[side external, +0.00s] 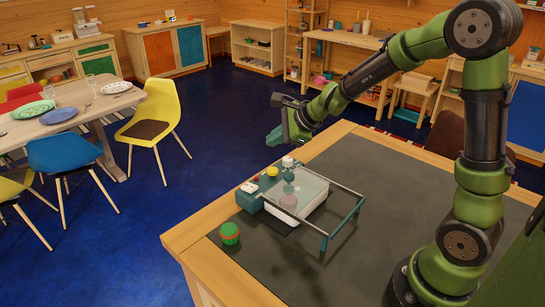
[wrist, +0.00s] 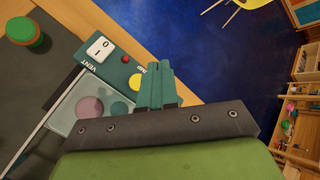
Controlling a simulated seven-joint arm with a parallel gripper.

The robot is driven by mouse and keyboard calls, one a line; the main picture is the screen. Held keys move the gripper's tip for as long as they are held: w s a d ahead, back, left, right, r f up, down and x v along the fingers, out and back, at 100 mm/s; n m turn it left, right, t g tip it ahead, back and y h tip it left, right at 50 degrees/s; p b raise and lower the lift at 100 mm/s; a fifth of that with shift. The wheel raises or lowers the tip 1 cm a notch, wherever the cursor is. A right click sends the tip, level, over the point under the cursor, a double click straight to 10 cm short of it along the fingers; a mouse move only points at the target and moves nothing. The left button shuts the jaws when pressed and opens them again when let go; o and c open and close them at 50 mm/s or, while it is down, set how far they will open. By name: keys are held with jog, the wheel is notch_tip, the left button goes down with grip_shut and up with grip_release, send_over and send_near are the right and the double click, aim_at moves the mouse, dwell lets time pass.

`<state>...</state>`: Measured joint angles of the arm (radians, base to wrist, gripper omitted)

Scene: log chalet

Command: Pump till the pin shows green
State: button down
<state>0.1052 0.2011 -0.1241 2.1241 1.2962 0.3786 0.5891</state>
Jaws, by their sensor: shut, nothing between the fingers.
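A teal pump unit (side external: 249,203) stands on the dark worktop. It has a white rocker switch (wrist: 101,49) marked 0 and I beside the word VENT, a yellow button (wrist: 135,81) and a small red spot (wrist: 126,58), which looks like the pin. The yellow button (side external: 272,171) also shows in the side view. Beside the unit is a clear-covered tray (side external: 315,206) with a pinkish round thing (wrist: 90,107) under the cover. My gripper (side external: 272,137) is in the air above and beyond the unit. In the wrist view its teal fingers (wrist: 160,68) are together and empty, right of the yellow button.
A green jar with an orange band (side external: 229,233) stands on the worktop near its left edge. A metal rail frame (side external: 344,229) surrounds the clear cover. The worktop's wooden edge (side external: 205,220) runs past the unit, with blue floor beyond. Chairs and a dining table are farther left.

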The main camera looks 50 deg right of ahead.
aim_at(269, 169)
jog(key=shift+f, duration=3.1)
jog(key=shift+f, duration=0.45)
jog(key=shift+f, duration=0.9)
jog(key=shift+r, duration=0.15)
dwell(0.4)
jog(key=shift+r, duration=1.2)
jog(key=shift+r, duration=0.1)
jog(key=shift+r, duration=2.4)
